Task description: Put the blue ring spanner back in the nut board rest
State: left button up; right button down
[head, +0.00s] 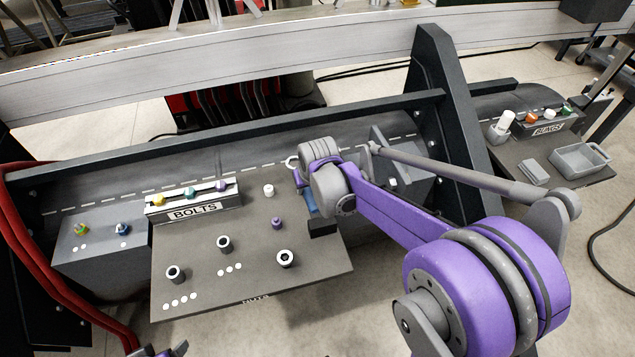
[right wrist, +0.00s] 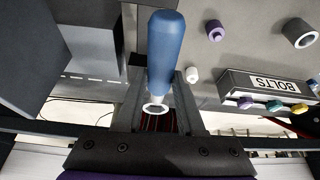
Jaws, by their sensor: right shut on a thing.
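The blue ring spanner has a thick blue handle (right wrist: 165,55) and a pale ring end (right wrist: 155,108) in the right wrist view. My right gripper (right wrist: 161,90) is shut on it near the ring end, one finger on each side. In the head view part of the blue handle (head: 310,201) shows below my right gripper (head: 303,180), over the right side of the grey nut board (head: 190,297). A black block (head: 323,228), perhaps the rest, is at the board's right edge, close to the handle. My left gripper (head: 158,351) is cut off at the bottom edge.
A black upright (head: 440,110) rises behind my right arm. Red hoses (head: 38,265) run at the left. A grey bin (head: 580,160) sits far right.

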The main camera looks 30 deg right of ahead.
pick_arm(q)
jog(key=shift+a+f+b, duration=0.1)
jog(key=shift+f+b, duration=0.3)
jog(key=shift+f, duration=0.45)
pick_arm(e)
jog(key=d+r, duration=0.2)
jog(key=shift+s+d+r+m, duration=0.2)
jog(key=shift+d+m, duration=0.1)
jog(key=shift+m, duration=0.1)
jog(key=shift+f, duration=0.15)
pick_arm(q)
jog(key=shift+s+f+b, duration=0.15)
jog(key=shift+f+b, duration=1.05)
jog(key=shift+f, duration=0.1)
jog(key=shift+s+f+b, duration=0.1)
jog(key=shift+f+b, duration=1.1)
jog(key=shift+f, duration=0.05)
pick_arm(e)
notch_tip(320, 180, down, 7)
jog(key=shift+f, duration=0.15)
pick_arm(q)
jog(key=shift+f+b, duration=0.5)
pick_arm(e)
jog(key=shift+f, duration=0.85)
jog(key=shift+c, duration=2.2)
grip_release()
jog(key=shift+r, duration=0.1)
